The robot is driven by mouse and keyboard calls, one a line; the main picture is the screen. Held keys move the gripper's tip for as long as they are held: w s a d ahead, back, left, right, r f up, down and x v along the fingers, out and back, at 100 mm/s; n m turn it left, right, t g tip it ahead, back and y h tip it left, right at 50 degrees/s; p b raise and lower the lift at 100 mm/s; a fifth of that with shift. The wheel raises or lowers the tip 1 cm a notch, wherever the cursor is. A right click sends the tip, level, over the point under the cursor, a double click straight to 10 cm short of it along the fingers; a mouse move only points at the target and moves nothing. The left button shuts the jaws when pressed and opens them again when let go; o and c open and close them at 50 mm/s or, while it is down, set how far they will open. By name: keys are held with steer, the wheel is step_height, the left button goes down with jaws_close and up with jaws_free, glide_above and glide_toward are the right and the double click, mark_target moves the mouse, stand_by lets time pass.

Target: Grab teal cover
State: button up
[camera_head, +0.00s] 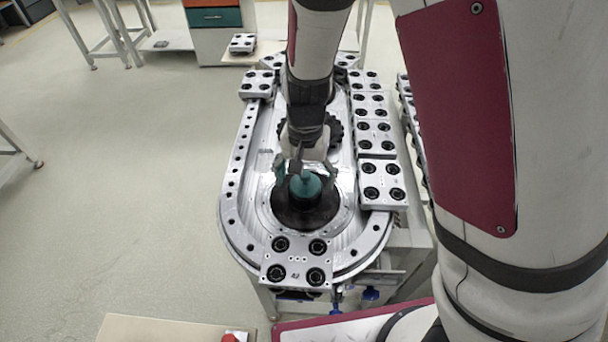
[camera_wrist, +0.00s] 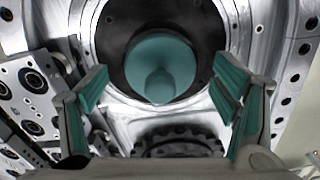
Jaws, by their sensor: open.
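The teal cover (camera_head: 306,186) is a round teal piece with a raised knob in its middle. It sits on a dark round disc (camera_head: 290,212) at the near end of the ring track. In the wrist view the teal cover (camera_wrist: 160,68) lies ahead, between and beyond my fingertips. My gripper (camera_head: 304,172) is over the cover from above, its fingers spread to either side. In the wrist view my gripper (camera_wrist: 160,85) is open, with teal pads on both fingers and nothing between them. Whether a finger touches the cover cannot be told.
The silver ring track (camera_head: 235,195) carries several carriage blocks, one at the near end (camera_head: 297,262) and a row along the right side (camera_head: 376,135). A dark toothed wheel (camera_wrist: 180,142) lies close to my fingers. The floor at left is open.

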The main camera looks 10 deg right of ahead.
steer(key=shift+c, duration=0.6)
steer(key=c, duration=1.1)
steer(key=shift+r, duration=0.1)
